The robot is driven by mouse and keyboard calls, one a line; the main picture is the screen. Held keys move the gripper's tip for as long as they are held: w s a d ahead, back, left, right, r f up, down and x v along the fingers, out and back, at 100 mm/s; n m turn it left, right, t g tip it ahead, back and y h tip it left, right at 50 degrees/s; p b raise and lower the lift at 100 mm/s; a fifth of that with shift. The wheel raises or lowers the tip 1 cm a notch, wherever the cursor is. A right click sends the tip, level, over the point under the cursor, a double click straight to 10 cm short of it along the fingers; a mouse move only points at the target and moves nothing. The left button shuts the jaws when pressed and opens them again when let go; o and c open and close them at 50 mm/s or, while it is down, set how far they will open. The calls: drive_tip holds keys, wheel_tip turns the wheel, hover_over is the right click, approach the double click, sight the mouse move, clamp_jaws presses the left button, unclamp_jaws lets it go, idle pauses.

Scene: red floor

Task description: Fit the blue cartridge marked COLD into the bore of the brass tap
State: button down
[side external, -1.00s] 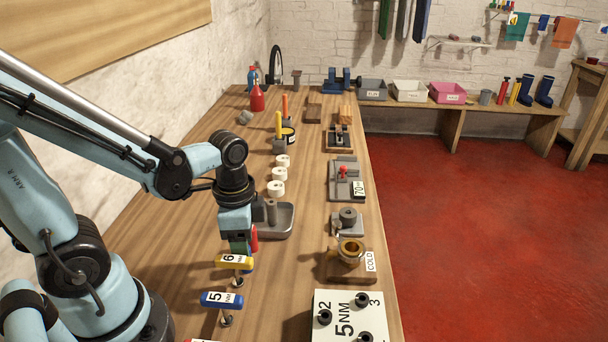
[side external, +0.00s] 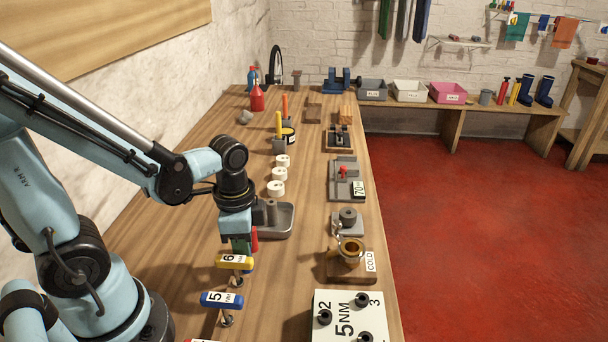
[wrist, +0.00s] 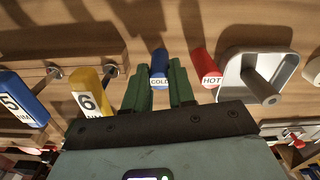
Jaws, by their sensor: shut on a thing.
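The blue cartridge marked COLD (wrist: 159,62) stands between the green fingers of my gripper (wrist: 160,84) in the wrist view. The fingers are shut on it, and its label faces the camera. In the side view my gripper (side external: 241,244) is low over the bench, and its fingers mostly hide the cartridge. The brass tap (side external: 350,248) sits on a wooden block (side external: 340,272) with a COLD label, to the right of my gripper and apart from it. Its round bore faces up.
A red cartridge marked HOT (wrist: 204,65) stands close to the right of my gripper. A grey tray (wrist: 238,60) with a post is beyond it. Yellow 6 (side external: 235,262) and blue 5 (side external: 221,299) handles stand nearby. A white 5 NM block (side external: 345,305) is at the front right.

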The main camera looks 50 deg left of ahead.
wheel_tip(320, 180, up, 9)
drive_tip(key=shift+r, duration=0.1)
drive_tip(key=w+d+r, duration=0.2)
drive_tip(key=w+d, duration=0.2)
drive_tip(key=d, duration=0.6)
drive_tip(key=w+d+r, duration=0.3)
drive_tip(key=d, duration=0.7)
drive_tip(key=shift+w+a+f, duration=1.25)
drive_tip(key=shift+w+f, duration=0.2)
drive_tip(key=shift+f, duration=0.45)
drive_tip(key=shift+w+a+f, duration=1.2)
drive_tip(key=shift+w+f, duration=0.2)
drive_tip(key=shift+f, duration=0.5)
drive_tip(key=shift+w+a+f, duration=1.25)
drive_tip(key=shift+w+f, duration=0.2)
drive_tip(key=shift+f, duration=0.45)
drive_tip(key=shift+f, duration=0.1)
